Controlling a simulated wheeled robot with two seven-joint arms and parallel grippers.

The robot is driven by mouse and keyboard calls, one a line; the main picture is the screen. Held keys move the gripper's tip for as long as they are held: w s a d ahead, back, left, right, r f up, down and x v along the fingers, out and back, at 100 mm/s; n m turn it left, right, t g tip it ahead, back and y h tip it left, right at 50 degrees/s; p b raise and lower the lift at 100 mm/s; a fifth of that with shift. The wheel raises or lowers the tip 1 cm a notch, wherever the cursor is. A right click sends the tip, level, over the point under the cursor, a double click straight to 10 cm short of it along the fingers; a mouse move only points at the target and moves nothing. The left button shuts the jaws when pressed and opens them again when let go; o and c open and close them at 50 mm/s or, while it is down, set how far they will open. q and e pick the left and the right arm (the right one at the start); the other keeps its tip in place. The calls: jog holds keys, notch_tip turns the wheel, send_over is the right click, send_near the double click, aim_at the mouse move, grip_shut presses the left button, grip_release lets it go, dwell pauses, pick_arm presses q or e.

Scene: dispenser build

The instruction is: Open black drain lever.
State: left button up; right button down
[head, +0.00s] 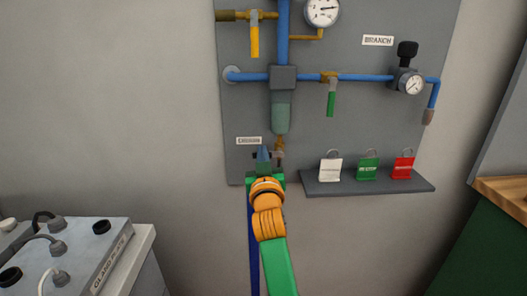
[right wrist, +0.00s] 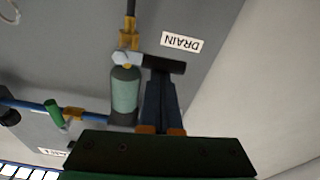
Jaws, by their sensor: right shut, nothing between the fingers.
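The black drain lever (right wrist: 165,65) shows in the right wrist view as a dark bar. It sticks out sideways from a silver valve body (right wrist: 127,59), next to a brass fitting (right wrist: 129,32) and below the DRAIN label (right wrist: 182,42) in that picture. My right gripper (right wrist: 161,84) is shut and empty, its fingertips right at the lever's side; I cannot tell whether they touch it. In the head view the right gripper (head: 263,151) is below the DRAIN label (head: 249,141) and hides most of the lever. My left gripper is not in view.
A grey-green bowl (head: 281,112) hangs above the drain valve on the grey panel (head: 350,125). Yellow (head: 255,42) and green (head: 331,103) lever handles sit higher up. A shelf (head: 370,187) with white, green and red tags is at the right. A device (head: 70,255) stands lower left.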

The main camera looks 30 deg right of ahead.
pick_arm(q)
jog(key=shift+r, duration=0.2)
pick_arm(e)
jog(key=shift+n, duration=0.3)
pick_arm(q)
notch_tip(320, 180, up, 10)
jog(key=p, duration=1)
pick_arm(e)
notch_tip(320, 180, down, 6)
jog(key=s+d+n+y, duration=0.1)
jog(key=d+n+y, duration=0.1)
jog(key=n, duration=1.5)
jog(key=shift+s+d+n+g, duration=0.3)
jog(key=shift+n, duration=0.1)
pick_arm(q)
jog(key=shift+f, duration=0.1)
pick_arm(e)
jog(key=shift+d+f, duration=0.1)
